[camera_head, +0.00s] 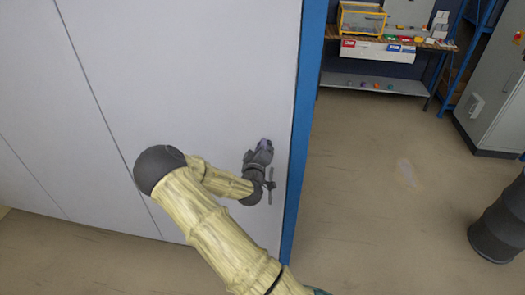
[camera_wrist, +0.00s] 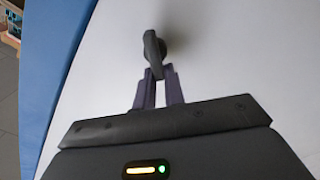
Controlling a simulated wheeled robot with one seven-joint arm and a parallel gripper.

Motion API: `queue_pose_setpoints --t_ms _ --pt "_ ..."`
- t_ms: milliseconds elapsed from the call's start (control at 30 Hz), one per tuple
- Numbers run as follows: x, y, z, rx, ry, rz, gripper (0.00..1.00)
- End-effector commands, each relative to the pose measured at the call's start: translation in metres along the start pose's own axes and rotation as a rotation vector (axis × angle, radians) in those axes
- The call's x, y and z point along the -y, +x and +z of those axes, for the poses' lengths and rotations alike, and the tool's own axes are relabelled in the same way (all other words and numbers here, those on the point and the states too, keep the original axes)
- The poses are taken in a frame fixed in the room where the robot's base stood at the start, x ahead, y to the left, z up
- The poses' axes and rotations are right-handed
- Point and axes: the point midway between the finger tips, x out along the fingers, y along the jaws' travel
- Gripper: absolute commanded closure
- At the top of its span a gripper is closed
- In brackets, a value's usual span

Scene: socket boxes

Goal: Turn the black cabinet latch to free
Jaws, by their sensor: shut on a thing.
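The black cabinet latch (camera_wrist: 152,46) sticks out from the pale cabinet door in the wrist view, near the blue edge. Its upper end is rounded and its lower part runs down between my fingertips. My gripper (camera_wrist: 158,80) is shut on this lower part, with the two dark purple fingers close together on either side. In the head view my gripper (camera_head: 264,145) is against the pale cabinet door (camera_head: 200,70), close to its right edge. The latch itself cannot be made out there, as my gripper covers that spot.
A blue frame (camera_head: 306,110) borders the door on the right. Open floor (camera_head: 370,200) lies beyond it. A workbench (camera_head: 385,45) with coloured boxes stands at the back, a grey cabinet (camera_head: 495,85) at the far right, and a dark ribbed column (camera_head: 497,225) at the right edge.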

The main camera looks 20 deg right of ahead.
Motion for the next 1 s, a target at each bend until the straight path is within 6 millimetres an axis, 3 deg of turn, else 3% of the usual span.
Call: queue_pose_setpoints --t_ms 600,1000 --pt "0.015 0.0 0.004 -0.003 -0.534 -0.001 1.0" --pt "0.016 0.0 0.005 -0.002 -0.654 -0.002 1.0"
